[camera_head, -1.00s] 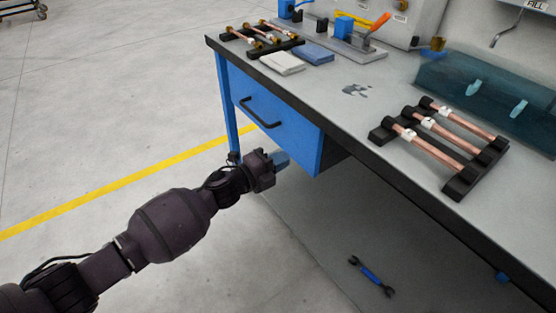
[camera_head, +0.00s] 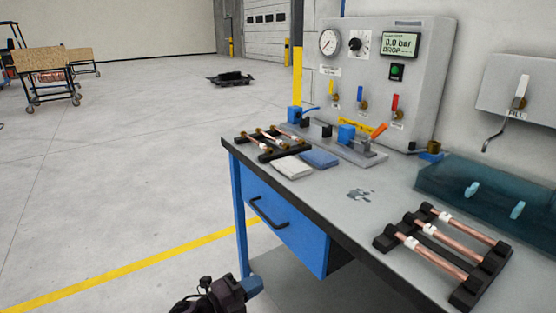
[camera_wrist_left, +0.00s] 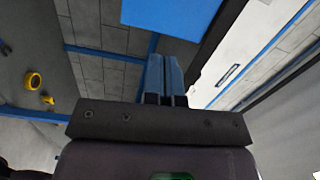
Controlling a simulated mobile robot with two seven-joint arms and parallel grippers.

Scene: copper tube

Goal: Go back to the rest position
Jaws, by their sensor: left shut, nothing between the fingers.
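My left gripper (camera_head: 253,287) is at the bottom of the head view, low in front of the workbench and below the blue drawer. Its blue fingers also show in the left wrist view (camera_wrist_left: 164,72), pressed together with nothing between them. My right gripper is in neither view. Copper tubes with white fittings (camera_head: 452,240) lie on a black rack (camera_head: 468,294) at the right of the bench top (camera_head: 335,208). A second black rack (camera_head: 284,154) at the far left of the bench holds shorter copper pieces with brass ends.
The blue drawer (camera_head: 285,229) with a black handle hangs under the bench. A grey test panel (camera_head: 385,80) with gauge and display stands at the back. A teal tank (camera_head: 490,195) sits at the right. Carts (camera_head: 52,75) stand far left. The floor left of the bench is clear.

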